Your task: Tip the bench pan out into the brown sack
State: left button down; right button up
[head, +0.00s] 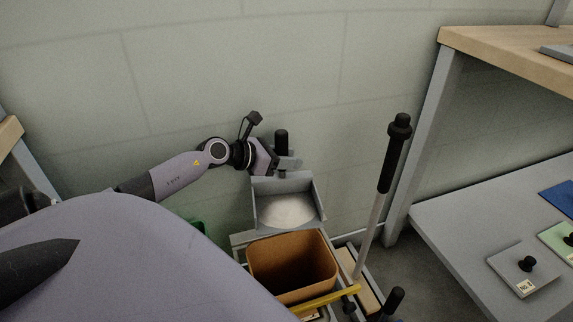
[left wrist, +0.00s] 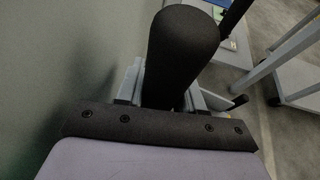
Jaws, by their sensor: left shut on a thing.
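The bench pan (head: 316,196) is a grey open scoop with white powder (head: 287,211) in it. It sits just behind the brown sack (head: 265,283), an open, box-shaped brown container whose visible inside looks empty. The pan looks about level; I cannot tell whether it rests on something. My left gripper (head: 271,160) is at the back of the pan, shut on its black upright handle (head: 282,140). In the left wrist view the thick black handle (left wrist: 182,50) rises right in front of the gripper, hiding most of the pan. My right gripper is not in view.
A pole with a black grip (head: 394,160) stands right of the sack. A yellow bar (head: 328,299) lies along the sack's front right. A grey shelf (head: 450,235) at right holds plates with black knobs (head: 527,264). The wall is close behind.

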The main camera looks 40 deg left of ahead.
aim_at(279, 175)
pick_arm(q)
jog(key=shift+w+a+f+b, duration=0.1)
jog(key=shift+a+f+b, duration=0.15)
jog(key=shift+f+b, duration=0.05)
notch_tip(279, 175, down, 5)
jog(key=b, duration=0.5)
jog(key=shift+f, duration=0.2)
jog(key=shift+s+d+r+t+p, duration=0.15)
jog(key=shift+d+r+p, duration=0.1)
jog(key=shift+r+p, duration=0.4)
jog(key=shift+s+d+r+t+p, duration=0.15)
jog(key=shift+d+r+p, duration=0.05)
jog(key=shift+r+p, duration=0.4)
jog(key=s+d+r+m+t+y+p, duration=0.2)
jog(key=s+d+r+m+t+p, duration=0.2)
jog(key=s+d+r+m+p, duration=0.1)
jog(key=shift+s+d+r+m+p, duration=0.2)
jog(key=shift+s+d+m+p, duration=0.7)
jog(key=shift+d, duration=0.9)
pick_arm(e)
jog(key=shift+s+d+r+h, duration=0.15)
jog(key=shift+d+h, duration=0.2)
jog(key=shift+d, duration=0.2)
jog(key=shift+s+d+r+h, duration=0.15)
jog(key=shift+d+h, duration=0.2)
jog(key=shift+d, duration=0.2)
pick_arm(q)
jog(key=shift+w+a, duration=0.1)
jog(key=shift+w, duration=0.15)
